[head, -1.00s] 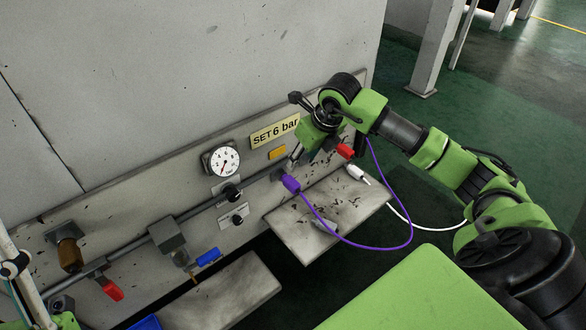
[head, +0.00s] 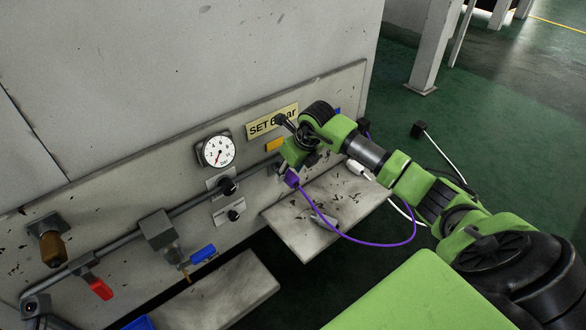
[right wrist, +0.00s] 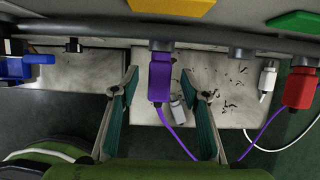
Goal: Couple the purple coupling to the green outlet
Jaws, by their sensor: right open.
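The purple coupling (head: 291,179) sits at the pipe below a yellow tag, with its purple hose hanging from it. In the right wrist view the coupling (right wrist: 159,80) points up to the pipe, between the two spread fingers. My right gripper (head: 285,167) is open around it; I see gaps on both sides and no grip. A green tag (right wrist: 297,21) marks the place to the right, with a red body (right wrist: 299,88) under the pipe below it. The green outlet itself is not clearly visible.
A pressure gauge (head: 218,150) and two black knobs are left of my right gripper. A blue handle (head: 203,254) and a red handle (head: 101,289) are further left. A white connector (right wrist: 267,77) with white hose is near a grey shelf (head: 300,240).

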